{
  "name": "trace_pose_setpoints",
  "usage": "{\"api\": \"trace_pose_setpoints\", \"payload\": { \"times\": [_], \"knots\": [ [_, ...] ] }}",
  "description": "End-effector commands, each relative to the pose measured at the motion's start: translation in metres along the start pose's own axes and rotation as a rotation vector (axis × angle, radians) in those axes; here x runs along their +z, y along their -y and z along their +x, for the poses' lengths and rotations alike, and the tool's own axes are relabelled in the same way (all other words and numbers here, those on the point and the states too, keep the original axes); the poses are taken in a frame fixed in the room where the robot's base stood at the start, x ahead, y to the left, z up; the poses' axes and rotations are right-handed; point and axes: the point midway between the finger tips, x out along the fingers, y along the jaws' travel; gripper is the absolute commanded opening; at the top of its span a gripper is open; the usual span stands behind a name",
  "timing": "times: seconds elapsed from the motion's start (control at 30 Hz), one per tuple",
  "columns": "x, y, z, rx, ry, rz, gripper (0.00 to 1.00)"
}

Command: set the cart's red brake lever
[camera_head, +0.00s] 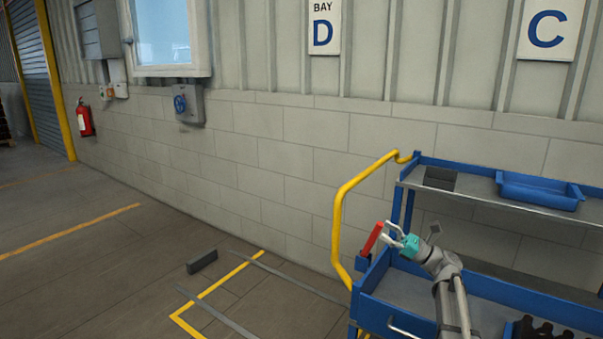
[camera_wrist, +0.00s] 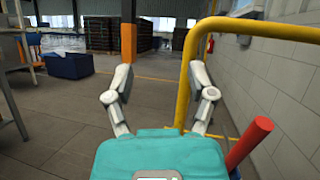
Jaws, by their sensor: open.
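The red brake lever (camera_head: 372,239) stands tilted up at the left end of the blue cart (camera_head: 385,312), beside its yellow handle rail (camera_head: 338,215). My gripper (camera_head: 388,233) is open and close to the right of the lever in the head view. The lever (camera_wrist: 250,140) shows there at the lower right, outside the right finger. I cannot tell whether gripper and lever touch.
The yellow rail (camera_wrist: 187,70) rises close by the right finger in the wrist view. A blue tray (camera_head: 540,192) is on the cart's upper shelf. Dark bottles (camera_head: 540,329) stand on the lower deck. A grey block (camera_head: 202,261) lies on the floor. The block wall (camera_head: 290,170) is behind.

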Motion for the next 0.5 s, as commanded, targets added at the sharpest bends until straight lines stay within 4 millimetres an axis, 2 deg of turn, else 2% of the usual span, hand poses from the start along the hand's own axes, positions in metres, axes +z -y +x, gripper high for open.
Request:
{"api": "trace_pose_setpoints", "payload": {
  "times": [0.37, 0.5],
  "knots": [
    [-0.05, -0.035, 0.012, 0.073, -0.179, -0.126, 0.71],
    [-0.082, -0.058, 0.015, 0.134, -0.292, -0.212, 0.71]
  ]
}}
